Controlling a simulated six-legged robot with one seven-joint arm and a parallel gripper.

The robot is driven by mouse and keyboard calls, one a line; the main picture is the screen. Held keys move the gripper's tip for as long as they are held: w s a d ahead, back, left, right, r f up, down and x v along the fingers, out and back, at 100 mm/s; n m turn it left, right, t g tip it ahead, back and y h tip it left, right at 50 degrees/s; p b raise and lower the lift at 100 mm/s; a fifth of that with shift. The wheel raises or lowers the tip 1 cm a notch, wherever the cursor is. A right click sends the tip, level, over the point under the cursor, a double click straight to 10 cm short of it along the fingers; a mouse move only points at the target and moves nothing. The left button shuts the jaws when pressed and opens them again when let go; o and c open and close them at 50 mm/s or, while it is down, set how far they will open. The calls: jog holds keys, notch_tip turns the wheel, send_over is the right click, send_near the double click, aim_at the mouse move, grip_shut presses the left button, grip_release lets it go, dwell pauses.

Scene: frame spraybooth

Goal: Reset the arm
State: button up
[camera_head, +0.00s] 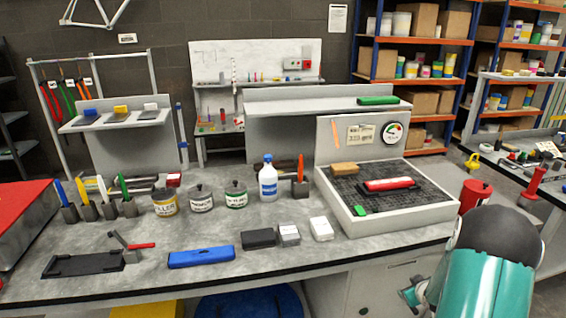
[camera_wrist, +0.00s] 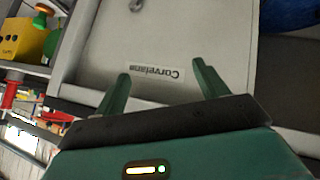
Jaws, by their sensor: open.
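My gripper (camera_wrist: 163,88) shows in the wrist view with its two green fingers apart and nothing between them. Beyond the fingers is a pale cabinet front (camera_wrist: 105,45) with a "Corvelane" label (camera_wrist: 157,72). In the head view my green and black arm fills the lower right, and part of my gripper (camera_head: 412,292) shows at its left, below the bench top's front edge. The fingertips are small there and partly hidden by the arm.
The grey bench (camera_head: 215,280) holds a blue block (camera_head: 201,257), several cans, a white bottle (camera_head: 268,182) and a tray with a black grid (camera_head: 400,219). A red can (camera_head: 474,196) stands near my arm. Shelves (camera_head: 415,43) stand behind.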

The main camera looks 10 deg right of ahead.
jog(key=s+a+r+m+g, duration=0.1)
jog(key=s+a+r, duration=0.1)
jog(key=a+r, duration=0.85)
jog(key=s+a+r+m+g, duration=0.1)
jog(key=a+r, duration=0.7)
jog(key=r, duration=0.5)
jog(key=s+a+r+y, duration=0.1)
jog(key=s+a+r, duration=0.1)
jog(key=s+a, duration=0.4)
jog(key=s+a+r+y, duration=0.1)
jog(key=s+a+r, duration=0.2)
jog(key=s+a, duration=0.3)
jog(key=s+a+r+g+y, duration=0.1)
jog(key=s+a+r, duration=0.2)
jog(key=s+a, duration=0.4)
jog(key=shift+s+r, duration=0.15)
jog(key=shift+s, duration=0.2)
